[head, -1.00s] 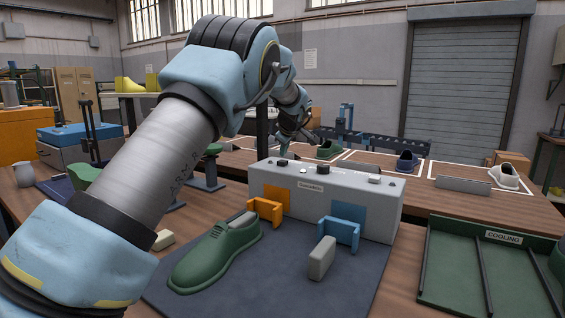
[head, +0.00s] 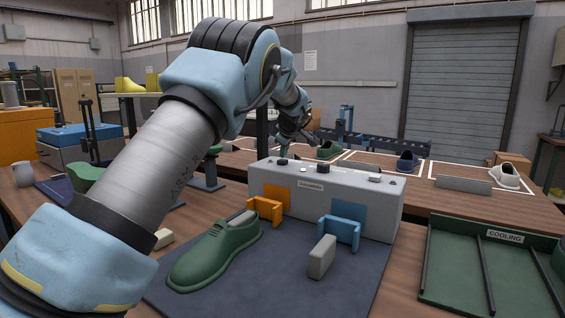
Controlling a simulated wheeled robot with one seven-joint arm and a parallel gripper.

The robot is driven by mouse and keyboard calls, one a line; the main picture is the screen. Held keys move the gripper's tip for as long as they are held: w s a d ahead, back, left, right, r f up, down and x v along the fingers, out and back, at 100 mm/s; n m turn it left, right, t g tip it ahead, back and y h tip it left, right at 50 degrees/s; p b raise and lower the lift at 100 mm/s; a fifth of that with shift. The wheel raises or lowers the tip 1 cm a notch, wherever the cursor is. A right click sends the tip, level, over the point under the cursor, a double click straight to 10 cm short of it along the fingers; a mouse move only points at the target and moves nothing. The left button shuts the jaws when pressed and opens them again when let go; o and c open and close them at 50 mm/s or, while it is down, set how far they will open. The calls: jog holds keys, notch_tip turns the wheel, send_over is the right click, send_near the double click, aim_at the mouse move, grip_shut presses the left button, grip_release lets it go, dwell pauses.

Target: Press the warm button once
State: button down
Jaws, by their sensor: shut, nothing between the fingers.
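A grey control box (head: 325,203) stands at the back of the dark mat, with an orange panel (head: 276,198) and a blue panel (head: 348,213) on its front. Its top carries dark knobs or buttons (head: 282,161), a pale round button (head: 303,170) and a light block-shaped part (head: 375,177). I cannot read which one is the warm button. My gripper (head: 284,150) is shut and empty, pointing down above the left end of the box top. Whether its tips touch anything is too small to tell.
A green shoe (head: 215,250) lies on the mat (head: 270,286) before the box, near an orange bracket (head: 266,211), a blue bracket (head: 340,231) and a grey block (head: 322,257). A green cooling rack (head: 462,268) is at right. More shoes stand on the back table.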

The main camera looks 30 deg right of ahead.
aim_at(284, 161)
jog(key=shift+f+b, duration=0.55)
jog(key=shift+b, duration=0.05)
dwell(0.6)
jog(key=shift+r, duration=0.1)
jog(key=shift+r+p, duration=0.45)
jog(key=shift+r, duration=0.4)
jog(key=shift+r, duration=0.15)
jog(key=shift+r+p, duration=1.45)
jog(key=shift+r, duration=0.95)
